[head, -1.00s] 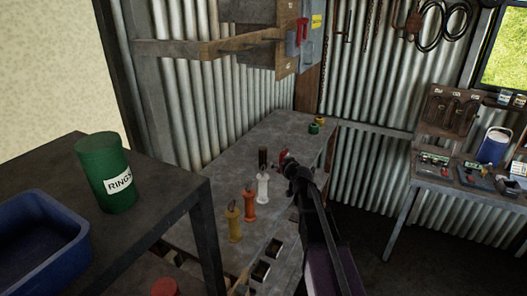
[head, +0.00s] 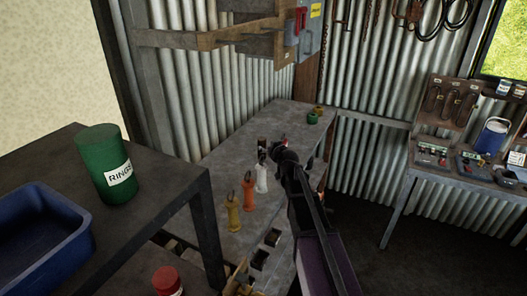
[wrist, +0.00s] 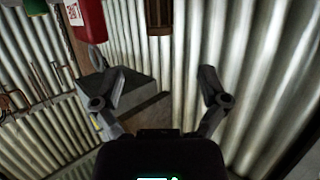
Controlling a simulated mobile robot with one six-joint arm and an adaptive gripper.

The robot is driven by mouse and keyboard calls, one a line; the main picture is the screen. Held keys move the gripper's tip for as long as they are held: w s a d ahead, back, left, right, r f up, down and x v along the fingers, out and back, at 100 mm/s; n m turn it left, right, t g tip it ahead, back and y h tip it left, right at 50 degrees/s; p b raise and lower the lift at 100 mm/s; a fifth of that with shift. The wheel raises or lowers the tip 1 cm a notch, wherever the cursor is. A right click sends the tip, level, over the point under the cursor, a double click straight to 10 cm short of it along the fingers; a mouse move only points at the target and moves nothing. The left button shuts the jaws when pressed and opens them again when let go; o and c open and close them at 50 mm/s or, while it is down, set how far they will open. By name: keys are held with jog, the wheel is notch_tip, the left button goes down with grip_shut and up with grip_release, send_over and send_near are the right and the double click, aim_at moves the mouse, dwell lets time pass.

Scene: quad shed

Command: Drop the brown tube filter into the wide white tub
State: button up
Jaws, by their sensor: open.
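The brown tube filter (head: 262,143) stands on the grey bench, just past the white bottle and partly hidden by my gripper. In the wrist view a brown tube (wrist: 160,16) shows at the top centre, beyond the fingertips and cut off by the frame edge. My gripper (head: 272,156) is close to the filter on its near right side. In the wrist view my gripper (wrist: 162,78) has its fingers spread wide with nothing between them. I cannot make out a wide white tub in either view.
White (head: 261,178), orange (head: 248,190) and yellow (head: 233,213) bottles stand in a row before the filter. A red labelled thing (wrist: 88,20) is beside it. A blue tray (head: 75,262) and green RINGS canister (head: 105,165) sit on the left table. Corrugated wall stands behind.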

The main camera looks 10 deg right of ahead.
aim_at(263, 141)
jog(key=shift+b+x, duration=0.65)
jog(key=shift+x, duration=2.15)
jog(key=shift+b+x, duration=0.8)
jog(key=shift+x, duration=1.8)
grip_shut()
jog(key=shift+r, duration=0.2)
